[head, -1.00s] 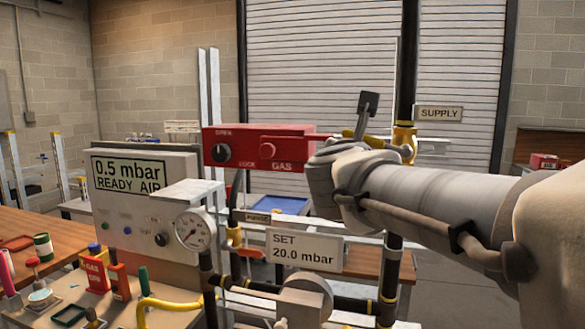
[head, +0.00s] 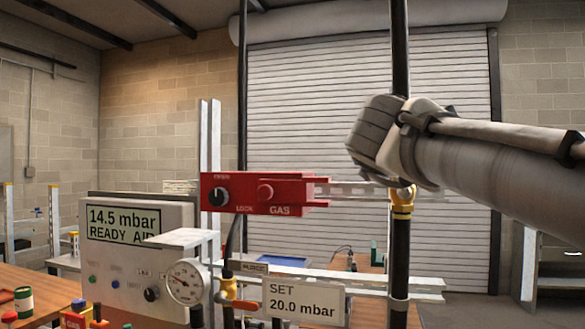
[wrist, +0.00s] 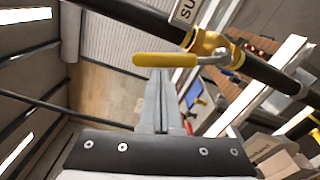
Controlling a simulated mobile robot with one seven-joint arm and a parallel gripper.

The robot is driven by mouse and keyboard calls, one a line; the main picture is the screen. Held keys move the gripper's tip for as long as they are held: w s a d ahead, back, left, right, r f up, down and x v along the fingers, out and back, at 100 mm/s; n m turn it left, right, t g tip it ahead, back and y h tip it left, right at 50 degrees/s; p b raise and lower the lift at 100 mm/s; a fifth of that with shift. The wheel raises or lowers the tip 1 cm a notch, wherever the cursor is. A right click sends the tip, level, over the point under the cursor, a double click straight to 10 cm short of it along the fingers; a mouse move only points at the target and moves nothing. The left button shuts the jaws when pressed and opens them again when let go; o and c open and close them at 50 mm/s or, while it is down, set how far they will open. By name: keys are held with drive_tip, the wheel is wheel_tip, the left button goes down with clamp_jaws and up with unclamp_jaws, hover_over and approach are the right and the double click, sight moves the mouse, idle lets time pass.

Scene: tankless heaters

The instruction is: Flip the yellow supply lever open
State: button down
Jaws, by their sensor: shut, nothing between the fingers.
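The yellow supply lever (wrist: 165,60) is in the wrist view, just beyond my shut, empty fingers (wrist: 162,78). Its grip crosses in front of the fingertips; I cannot tell whether they touch. A metal arm joins it to the yellow valve body (wrist: 205,43) on a dark pipe (wrist: 265,72). In this view the lever lies at a slant to the pipe. In the head view the yellow fitting (head: 402,200) shows on the upright pipe, while my wrist and forearm hide the lever and my fingers.
A red gas control box (head: 265,193) sits left of the pipe. A display panel (head: 125,224) reads 14.5 mbar and READY AIR. A gauge (head: 187,282) and a "SET 20.0 mbar" sign (head: 304,303) stand below. A roller shutter (head: 320,120) is behind.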

drive_tip(key=shift+s+d+r+m, duration=0.25)
drive_tip(key=shift+d+r+m, duration=0.05)
drive_tip(key=shift+d+m, duration=0.3)
drive_tip(key=shift+s+d+r+m, duration=0.25)
drive_tip(key=shift+d+m, duration=0.25)
drive_tip(key=shift+d, duration=0.2)
drive_tip(key=shift+w, duration=0.1)
